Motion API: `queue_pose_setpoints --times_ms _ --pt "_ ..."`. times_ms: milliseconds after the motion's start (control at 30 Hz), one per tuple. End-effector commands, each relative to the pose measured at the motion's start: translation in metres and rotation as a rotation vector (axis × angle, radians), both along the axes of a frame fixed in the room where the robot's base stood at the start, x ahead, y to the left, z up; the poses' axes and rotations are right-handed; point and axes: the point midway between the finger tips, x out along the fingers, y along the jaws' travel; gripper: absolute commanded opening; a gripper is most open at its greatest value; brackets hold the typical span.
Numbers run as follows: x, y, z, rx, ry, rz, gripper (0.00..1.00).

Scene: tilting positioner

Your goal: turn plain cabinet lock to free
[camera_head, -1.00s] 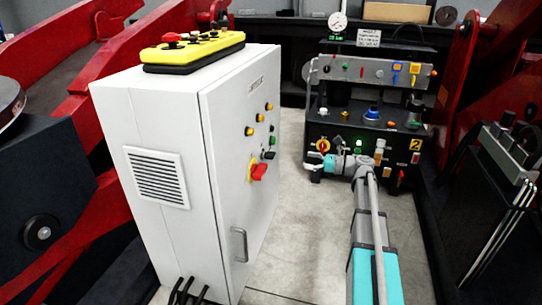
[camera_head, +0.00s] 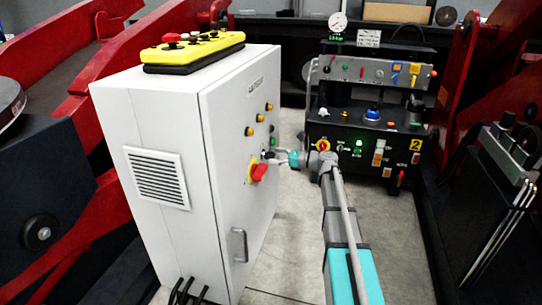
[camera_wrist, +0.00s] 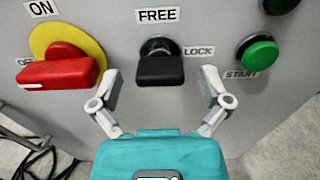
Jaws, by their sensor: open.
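The plain cabinet lock is a black knob (camera_wrist: 160,68) on the grey cabinet door, in the middle of the wrist view. Its bar lies level, pointing towards the LOCK label (camera_wrist: 198,50) on its right. The FREE label (camera_wrist: 157,15) is above it. My gripper (camera_wrist: 162,90) is open, with one finger on each side below the knob, apart from it as far as I can tell. In the head view my gripper (camera_head: 275,157) is close to the cabinet door and mostly hides the knob.
A red switch handle (camera_wrist: 58,70) on a yellow disc is close left of my left finger. A green START button (camera_wrist: 259,54) is to the right. The white cabinet (camera_head: 150,110) carries a yellow pendant (camera_head: 194,48) on top. A black control unit (camera_head: 345,150) stands behind.

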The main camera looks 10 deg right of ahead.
Motion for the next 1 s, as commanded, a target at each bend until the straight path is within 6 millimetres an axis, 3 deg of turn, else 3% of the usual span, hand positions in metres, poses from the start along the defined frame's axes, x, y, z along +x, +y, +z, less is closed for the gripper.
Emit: queue_pose_setpoints --times_ms 200,533,1000 --pt "0.0068 0.0115 0.0 0.0 0.0 -0.001 0.97" --pt "0.0074 0.0129 0.0 0.0 0.0 -0.001 0.97" --pt "0.0074 0.013 0.0 0.0 0.0 0.0 0.15"
